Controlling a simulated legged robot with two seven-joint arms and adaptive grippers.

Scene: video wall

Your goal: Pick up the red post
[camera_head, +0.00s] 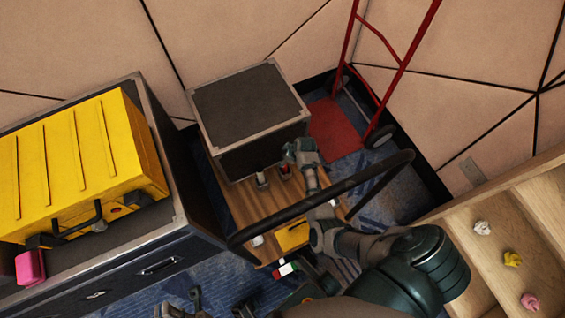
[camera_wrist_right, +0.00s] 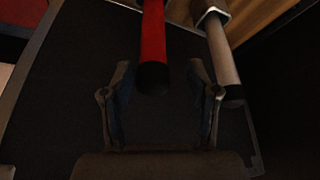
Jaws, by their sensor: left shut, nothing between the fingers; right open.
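The red post (camera_wrist_right: 153,38) hangs down from the top of the right wrist view and ends in a dark tip. My right gripper (camera_wrist_right: 160,68) is open, with one finger on each side of the post's lower end; gaps show on both sides. In the head view the red post (camera_head: 286,171) is small, beside the black case and partly hidden by my right gripper (camera_head: 302,158). My left gripper (camera_head: 195,300) is low at the bottom edge, shut and empty, away from the post.
A pale grey post (camera_wrist_right: 222,55) stands close to the right finger. A black-topped case (camera_head: 250,105) is behind the posts on a wooden surface (camera_head: 245,205). A dark curved bar (camera_head: 335,192) crosses in front. A yellow case (camera_head: 75,165) is left; a red hand truck (camera_head: 335,130) is behind.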

